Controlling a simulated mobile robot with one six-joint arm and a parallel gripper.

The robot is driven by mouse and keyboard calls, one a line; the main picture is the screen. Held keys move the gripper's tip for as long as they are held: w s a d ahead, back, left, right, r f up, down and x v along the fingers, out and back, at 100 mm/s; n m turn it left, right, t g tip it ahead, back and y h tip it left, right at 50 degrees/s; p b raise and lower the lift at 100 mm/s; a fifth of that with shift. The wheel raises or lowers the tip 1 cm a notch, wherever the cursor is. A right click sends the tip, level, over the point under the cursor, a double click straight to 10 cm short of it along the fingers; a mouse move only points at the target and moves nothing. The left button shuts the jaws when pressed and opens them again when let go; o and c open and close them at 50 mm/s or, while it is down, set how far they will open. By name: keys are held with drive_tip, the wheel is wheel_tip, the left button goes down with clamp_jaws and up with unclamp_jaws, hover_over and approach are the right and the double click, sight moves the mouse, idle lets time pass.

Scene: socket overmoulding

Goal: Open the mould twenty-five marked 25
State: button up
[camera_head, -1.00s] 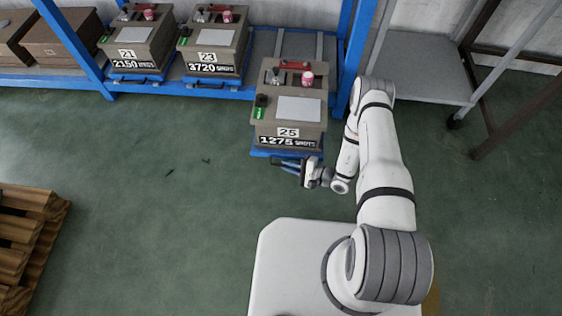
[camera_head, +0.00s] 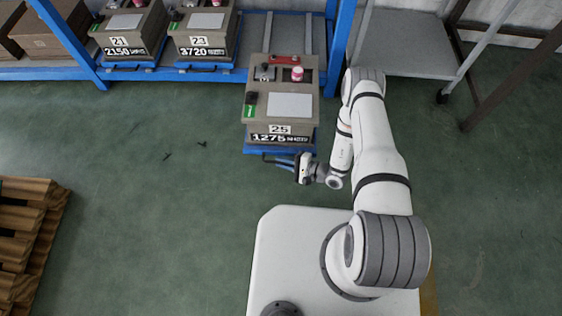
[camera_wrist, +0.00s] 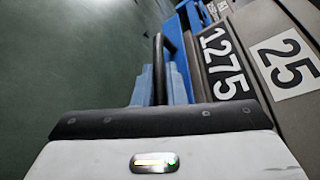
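Mould 25 (camera_head: 277,135) is a grey-brown box labelled 25 and 1275 shots, sitting upright on a blue pull-out tray (camera_head: 252,149) in front of the shelf. Its top has a pale plate, a red part and a pink-and-white pot. In the wrist view its labelled front (camera_wrist: 262,55) is at the right. The tray's dark handle (camera_wrist: 160,68) runs down to my gripper's edge. My gripper (camera_head: 287,163) is at the handle, at the front of the tray, and seems shut on it. The fingers are mostly hidden in the wrist view.
Mould 21 (camera_head: 128,25) and mould 23 (camera_head: 203,25) stand on the blue rack (camera_head: 170,74) at the upper left. A wooden pallet (camera_head: 25,225) lies at the left. A grey table (camera_head: 405,50) stands upper right.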

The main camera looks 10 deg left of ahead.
drive_tip(key=o, duration=0.4)
drive_tip(key=shift+a+f, duration=0.15)
drive_tip(key=shift+o, duration=0.3)
drive_tip(key=p+v, duration=0.2)
drive_tip(key=v, duration=0.5)
drive_tip(key=shift+d, duration=0.35)
drive_tip(key=shift+s, duration=0.1)
